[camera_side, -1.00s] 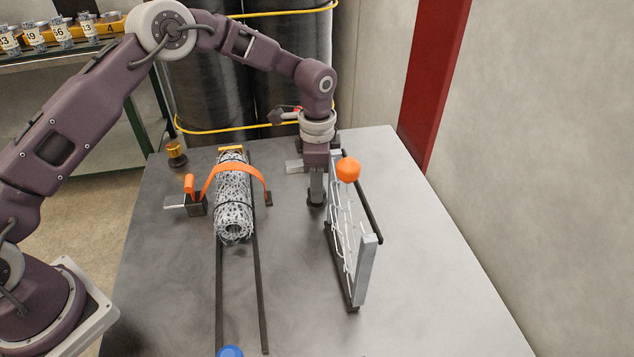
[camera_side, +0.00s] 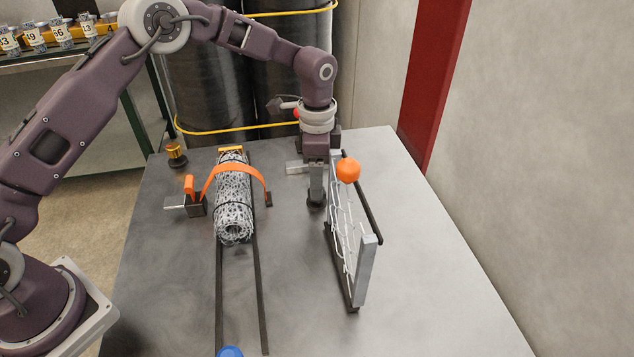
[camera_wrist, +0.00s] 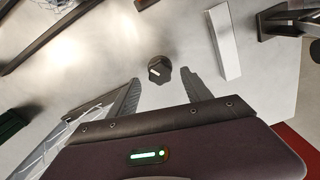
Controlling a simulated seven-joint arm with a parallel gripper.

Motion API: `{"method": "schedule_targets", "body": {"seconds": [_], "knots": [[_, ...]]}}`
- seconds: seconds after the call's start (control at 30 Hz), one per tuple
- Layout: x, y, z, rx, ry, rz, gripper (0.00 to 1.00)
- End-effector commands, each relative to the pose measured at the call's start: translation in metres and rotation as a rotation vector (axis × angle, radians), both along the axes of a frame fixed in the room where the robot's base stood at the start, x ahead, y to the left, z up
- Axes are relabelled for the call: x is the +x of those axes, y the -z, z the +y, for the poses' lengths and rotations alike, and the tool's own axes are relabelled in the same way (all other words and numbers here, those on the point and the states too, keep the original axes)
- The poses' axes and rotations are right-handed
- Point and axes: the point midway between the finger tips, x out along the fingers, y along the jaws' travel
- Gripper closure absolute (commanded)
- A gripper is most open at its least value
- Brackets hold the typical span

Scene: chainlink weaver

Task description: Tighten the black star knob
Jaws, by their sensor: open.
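The black star knob (camera_wrist: 160,70) shows in the wrist view, with a white pointer mark on its top. It lies just ahead of my gripper (camera_wrist: 160,84), whose two ridged fingers are apart on either side of it with a gap. In the side view my gripper (camera_side: 316,187) points straight down beside the mesh frame. A dark round shape (camera_side: 316,201) right under the fingers looks like the knob, mostly hidden by them. Nothing is held between the fingers.
A wire mesh roll (camera_side: 234,205) under an orange strap (camera_side: 251,170) lies to the left on dark rails. The table's right front is clear.

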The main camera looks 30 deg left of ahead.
Motion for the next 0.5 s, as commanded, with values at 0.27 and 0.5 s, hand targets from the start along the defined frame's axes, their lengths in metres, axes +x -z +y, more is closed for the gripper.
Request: {"method": "schedule_targets", "body": {"seconds": [0.27,0.5], "knots": [[0.000,-0.047,0.000,-0.001,0.001,-0.003,0.43],[0.000,-0.049,0.000,0.000,0.001,0.000,0.43]]}}
